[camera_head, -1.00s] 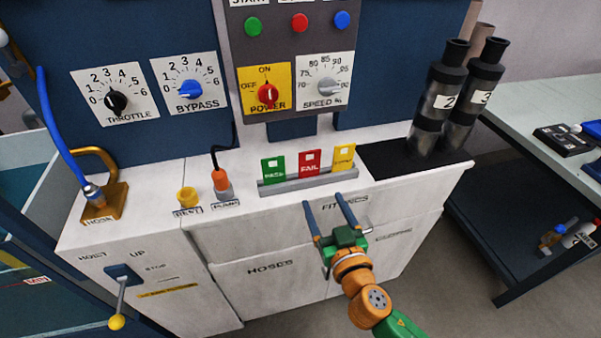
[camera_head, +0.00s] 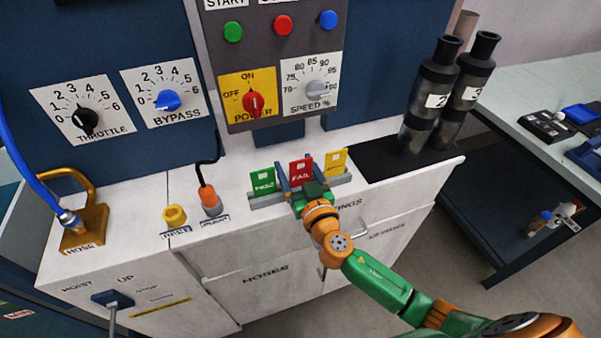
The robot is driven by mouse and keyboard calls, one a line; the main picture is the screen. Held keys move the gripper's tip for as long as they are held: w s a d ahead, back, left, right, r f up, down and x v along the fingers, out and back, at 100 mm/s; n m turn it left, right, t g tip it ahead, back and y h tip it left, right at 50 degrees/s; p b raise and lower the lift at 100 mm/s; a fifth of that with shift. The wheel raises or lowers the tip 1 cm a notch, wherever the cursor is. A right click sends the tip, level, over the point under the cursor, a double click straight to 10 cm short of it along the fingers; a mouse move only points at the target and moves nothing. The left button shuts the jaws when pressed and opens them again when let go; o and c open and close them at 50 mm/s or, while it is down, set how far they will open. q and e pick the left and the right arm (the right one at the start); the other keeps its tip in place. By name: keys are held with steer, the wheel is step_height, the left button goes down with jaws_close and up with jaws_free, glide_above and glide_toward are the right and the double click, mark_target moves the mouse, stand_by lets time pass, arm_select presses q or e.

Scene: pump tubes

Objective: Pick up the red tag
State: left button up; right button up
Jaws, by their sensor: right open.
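The red FAIL tag (camera_head: 301,171) stands upright in the middle of a grey rack (camera_head: 267,201) on the white bench top. A green PASS tag (camera_head: 263,182) stands to its left and a yellow tag (camera_head: 336,161) to its right in the same rack. My right gripper (camera_head: 300,177) is open at the red tag, with one finger on each side of it. I cannot tell whether the fingers touch the tag. The gripper body hides the tag's lower part and some of the rack. My left gripper is not in view.
An orange plug (camera_head: 208,197) and a yellow button (camera_head: 174,215) are left of the rack. Black cylinders (camera_head: 430,98) stand on a dark mat (camera_head: 378,162) to the right. A control panel with a red POWER knob (camera_head: 253,103) rises behind.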

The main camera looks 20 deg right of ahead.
steer(key=shift+s+r, duration=0.1)
steer(key=shift+s, duration=0.1)
steer(key=c, duration=1.1)
steer(key=shift+r, duration=0.1)
